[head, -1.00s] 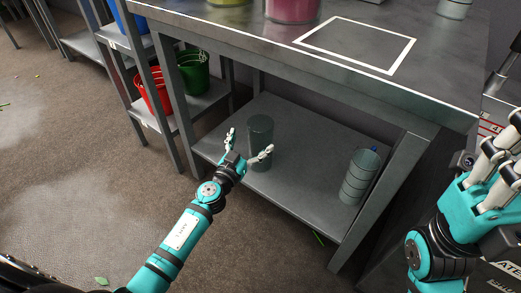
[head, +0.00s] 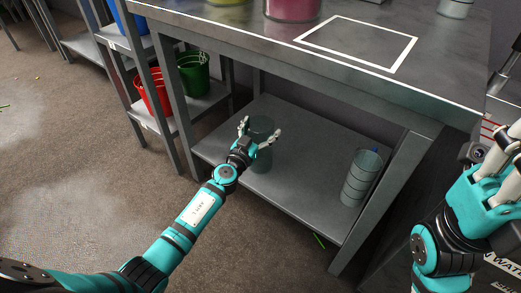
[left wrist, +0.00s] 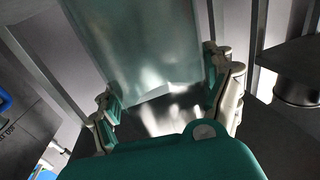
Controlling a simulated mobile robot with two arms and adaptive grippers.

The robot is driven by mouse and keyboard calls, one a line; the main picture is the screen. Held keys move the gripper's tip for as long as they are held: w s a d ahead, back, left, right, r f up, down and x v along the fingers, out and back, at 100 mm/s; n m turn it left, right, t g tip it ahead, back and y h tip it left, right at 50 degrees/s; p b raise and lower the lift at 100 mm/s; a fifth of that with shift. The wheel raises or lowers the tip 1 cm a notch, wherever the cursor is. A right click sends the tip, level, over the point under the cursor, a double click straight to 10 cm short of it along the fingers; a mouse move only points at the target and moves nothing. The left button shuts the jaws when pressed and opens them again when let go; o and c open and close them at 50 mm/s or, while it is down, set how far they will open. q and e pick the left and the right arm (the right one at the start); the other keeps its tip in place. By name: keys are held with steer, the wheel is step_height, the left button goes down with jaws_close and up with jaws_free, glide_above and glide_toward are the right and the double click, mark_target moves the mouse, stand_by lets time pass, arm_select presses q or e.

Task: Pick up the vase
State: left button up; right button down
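The vase (head: 262,125) is a tall, dark, see-through cylinder standing upright on the lower shelf (head: 300,200) of the metal table. My left gripper (head: 259,131) is open at the vase's near side, with one finger on each side of it. In the left wrist view the vase (left wrist: 140,45) is pale green and lies between the spread fingers of the left gripper (left wrist: 163,88). I cannot tell if either finger touches it. My right gripper (head: 500,160) is at the right edge, away from the vase; its opening is not clear.
A ringed clear container (head: 358,180) stands farther right on the lower shelf, with something blue behind it. The tabletop (head: 230,25) overhangs the shelf. A table leg (head: 385,200) stands at the right. Red (head: 153,92) and green (head: 193,75) buckets sit on the rack at left.

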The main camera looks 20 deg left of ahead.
arm_select(q)
steer(key=c, duration=1.2)
steer(key=shift+r, duration=0.1)
